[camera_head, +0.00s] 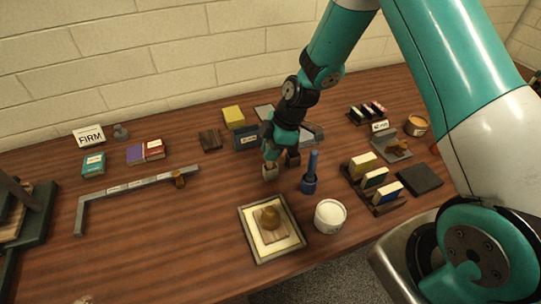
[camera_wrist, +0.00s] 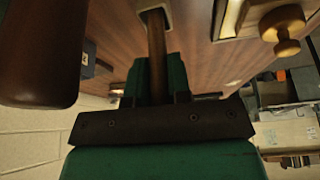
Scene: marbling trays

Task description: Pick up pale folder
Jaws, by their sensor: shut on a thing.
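My gripper (camera_head: 281,167) points down over the middle of the table, left of the blue upright tool and behind the framed tray.
The blue tool (camera_head: 310,174) stands close right of my gripper. A framed tray (camera_head: 246,222) with a round knob and a white cup (camera_head: 331,216) lie in front. A grey bracket bar (camera_head: 130,186) lies left. A blue labelled box (camera_head: 246,137) stands behind.

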